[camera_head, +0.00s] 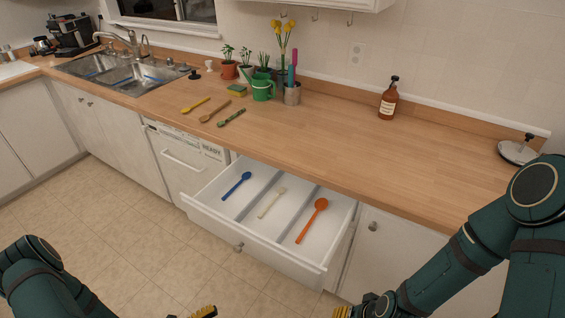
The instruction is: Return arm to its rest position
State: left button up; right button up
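My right arm comes in from the right, in front of the counter. Its gripper (344,312) shows only as a yellow-ended tip at the bottom edge, below the open drawer. My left arm is low at the bottom left, over the floor. Its gripper (205,312) also shows only as a yellow tip at the bottom edge. The rest of both grippers is cut off, so I cannot tell whether they are open or shut. The open drawer (260,243) holds a blue spoon (236,185), a cream spoon (271,203) and an orange spoon (312,220) in separate compartments.
On the wooden counter (330,140) lie several utensils near a sponge (236,90), a green watering can (262,88) and a utensil holder (292,95). A brown bottle (388,101) stands at the back. The counter's right half is mostly clear. The drawer juts out over the floor.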

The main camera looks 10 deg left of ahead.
pick_arm(q)
jog(key=s+d+f+m+g+y, duration=0.1)
jog(key=s+d+m+g+y, duration=0.35)
jog(key=d+m+g, duration=0.65)
jog(key=w+d+r+m+t+y, duration=0.1)
jog(key=w+r+m+y, duration=0.1)
jog(key=w+m, duration=0.3)
jog(key=w+d+r+m+t+y+b, duration=0.1)
jog(key=w+r+m+t+y, duration=0.1)
jog(key=m, duration=0.5)
jog(key=w+y, duration=0.1)
jog(key=w, duration=0.1)
jog(key=shift+w+d+m, duration=0.15)
jog(key=shift+w+m, duration=0.15)
jog(key=shift+w, duration=0.1)
